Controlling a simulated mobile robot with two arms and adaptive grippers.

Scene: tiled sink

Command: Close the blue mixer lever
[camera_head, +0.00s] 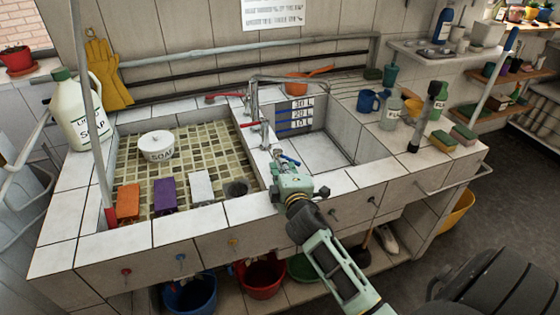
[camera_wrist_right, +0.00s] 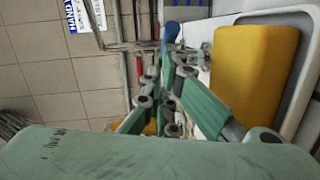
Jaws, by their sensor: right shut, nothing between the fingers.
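The blue mixer lever (camera_head: 290,160) is on the divider between the two basins, next to the grey mixer tap (camera_head: 254,100). My right gripper (camera_head: 284,168) is shut and empty, close to the blue lever; from here I cannot tell whether they touch. In the right wrist view a blue piece (camera_wrist_right: 171,30), seemingly the lever, lies beyond the green-padded fingers (camera_wrist_right: 178,75). The gripper hides part of the divider below the lever. My left gripper is not in view.
Red levers (camera_head: 250,125) sit near the tap. A soap jug (camera_head: 78,112) stands at left; bottles and cups stand at right. The right basin (camera_head: 318,150) looks empty.

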